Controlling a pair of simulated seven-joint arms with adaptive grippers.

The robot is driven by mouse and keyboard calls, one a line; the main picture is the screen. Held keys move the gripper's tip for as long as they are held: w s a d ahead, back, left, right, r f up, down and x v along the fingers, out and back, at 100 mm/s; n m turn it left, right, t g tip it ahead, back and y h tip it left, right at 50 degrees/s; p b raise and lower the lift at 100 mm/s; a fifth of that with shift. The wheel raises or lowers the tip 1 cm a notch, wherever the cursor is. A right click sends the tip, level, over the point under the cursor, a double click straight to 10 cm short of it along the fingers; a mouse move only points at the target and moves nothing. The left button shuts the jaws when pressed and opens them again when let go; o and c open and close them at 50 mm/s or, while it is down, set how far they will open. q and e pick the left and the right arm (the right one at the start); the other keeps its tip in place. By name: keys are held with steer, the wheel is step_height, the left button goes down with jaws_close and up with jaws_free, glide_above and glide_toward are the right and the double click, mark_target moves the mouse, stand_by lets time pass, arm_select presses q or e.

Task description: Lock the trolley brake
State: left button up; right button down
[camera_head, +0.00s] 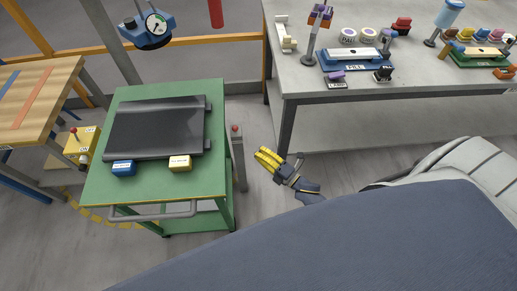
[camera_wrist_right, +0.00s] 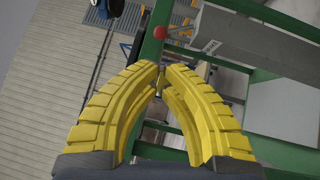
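The green trolley (camera_head: 215,125) stands left of centre in the head view, with a grey push handle (camera_head: 150,214) at its near side. A grey upright lever or post with a red knob (camera_head: 235,128) is at the trolley's right side; I take it as the brake. My left gripper is not in view.
A grey bench (camera_head: 340,88) with tools stands right, a wooden table (camera_head: 40,95) left. Floor between trolley and bench is free apart from my arm.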

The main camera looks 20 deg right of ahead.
mark_target(235, 130)
steer(key=x, duration=1.1)
steer(key=shift+w+a, duration=0.1)
steer(key=shift+w, duration=0.2)
steer(key=shift+w+d+r+m+g+h, duration=0.2)
steer(key=shift+w+r+m+g+h, duration=0.2)
steer(key=shift+r+m, duration=0.15)
stand_by(0.3)
